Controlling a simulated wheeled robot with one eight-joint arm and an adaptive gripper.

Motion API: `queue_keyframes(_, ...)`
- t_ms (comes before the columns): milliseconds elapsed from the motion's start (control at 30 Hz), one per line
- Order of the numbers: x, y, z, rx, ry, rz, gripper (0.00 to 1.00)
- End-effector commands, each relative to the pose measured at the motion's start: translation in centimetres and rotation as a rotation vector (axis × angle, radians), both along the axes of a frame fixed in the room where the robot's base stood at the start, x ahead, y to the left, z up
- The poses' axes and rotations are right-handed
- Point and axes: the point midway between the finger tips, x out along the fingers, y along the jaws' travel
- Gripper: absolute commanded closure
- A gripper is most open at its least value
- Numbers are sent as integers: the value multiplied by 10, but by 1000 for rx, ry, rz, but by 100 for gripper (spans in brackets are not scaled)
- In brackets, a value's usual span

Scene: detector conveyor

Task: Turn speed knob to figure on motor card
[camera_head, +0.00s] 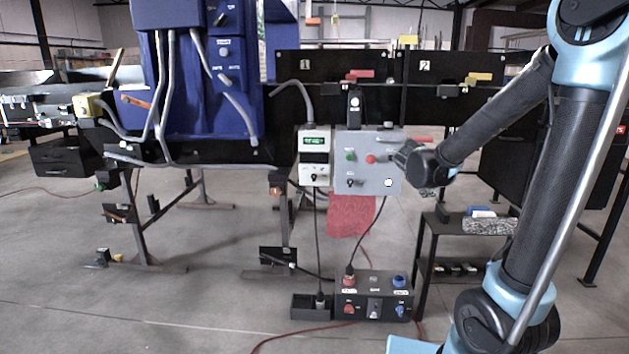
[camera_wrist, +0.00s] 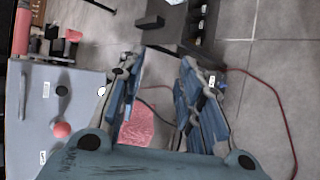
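A white drive box (camera_head: 314,148) with a lit green display (camera_head: 314,141) hangs under the machine's beam. A small dark knob (camera_head: 314,177) shows low on its face; its figures are too small to read. Right of it is a grey control panel (camera_head: 375,160) with a green button (camera_head: 350,155), a red button (camera_head: 371,159) and a dark knob (camera_head: 351,182). The panel also shows in the wrist view (camera_wrist: 35,110). I cannot make out a motor card. My gripper (camera_wrist: 162,59) is open and empty, beside the panel's right edge in the head view (camera_head: 414,158).
A black box with red and blue knobs (camera_head: 372,297) stands on the floor below, with cables running up. A red cloth (camera_head: 350,215) hangs under the panel. A dark stand (camera_head: 455,232) is at right. A blue cabinet (camera_head: 208,80) is at upper left.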

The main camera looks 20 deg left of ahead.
Motion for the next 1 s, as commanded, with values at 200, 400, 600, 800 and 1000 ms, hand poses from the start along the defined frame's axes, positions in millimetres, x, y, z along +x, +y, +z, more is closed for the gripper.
queue_keyframes(200,47,76,-1,-220,-68,221,67)
queue_keyframes(400,75,152,-8,-431,-141,407,67)
queue_keyframes(600,87,235,-22,-649,-224,581,67)
queue_keyframes(800,82,320,-45,-874,-318,735,67)
queue_keyframes(1000,64,393,-71,-1081,-413,853,67)
